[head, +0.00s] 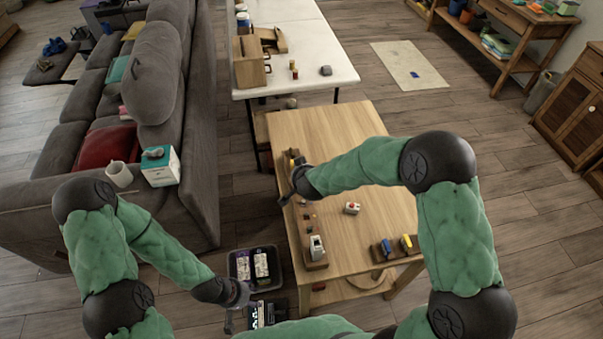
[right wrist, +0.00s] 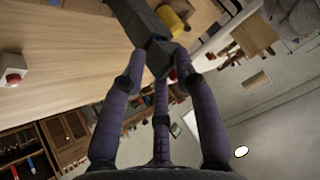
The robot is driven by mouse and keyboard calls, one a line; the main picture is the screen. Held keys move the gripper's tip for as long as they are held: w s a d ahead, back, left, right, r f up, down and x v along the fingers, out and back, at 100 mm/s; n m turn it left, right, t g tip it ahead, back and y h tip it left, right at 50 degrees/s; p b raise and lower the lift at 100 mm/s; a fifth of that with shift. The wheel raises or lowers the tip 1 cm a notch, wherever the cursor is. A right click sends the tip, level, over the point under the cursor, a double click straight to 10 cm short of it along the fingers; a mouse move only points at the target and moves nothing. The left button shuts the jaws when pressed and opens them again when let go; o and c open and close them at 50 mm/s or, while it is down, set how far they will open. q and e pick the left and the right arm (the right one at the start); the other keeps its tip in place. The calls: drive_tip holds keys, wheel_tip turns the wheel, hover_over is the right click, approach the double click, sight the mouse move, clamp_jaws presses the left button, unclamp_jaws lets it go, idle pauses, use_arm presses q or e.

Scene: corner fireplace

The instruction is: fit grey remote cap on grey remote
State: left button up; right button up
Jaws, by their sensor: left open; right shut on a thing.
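My right gripper (head: 294,184) is at the left edge of the wooden table, with its arm crossing over the top. In the right wrist view its fingers (right wrist: 157,72) are shut on a dark grey blocky piece (right wrist: 156,54). A longer dark grey body (right wrist: 140,20) lies in line with that piece. They look like the grey remote cap and the grey remote, but I cannot tell where one ends or whether they are joined. In the head view the gripper and arm hide this spot. My left gripper (head: 240,294) is open, low beside the table, over black bins.
The wooden table (head: 330,125) holds a yellow item (head: 292,161), a red-button box (head: 352,208), a light grey device on a wooden stand (head: 316,247) and blue and yellow items at front right. A black bin (head: 232,268) stands on the floor left. The table's far part is clear.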

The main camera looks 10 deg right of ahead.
drive_tip(key=shift+f, duration=0.5)
drive_tip(key=o, duration=1)
drive_tip(key=v, duration=1.2)
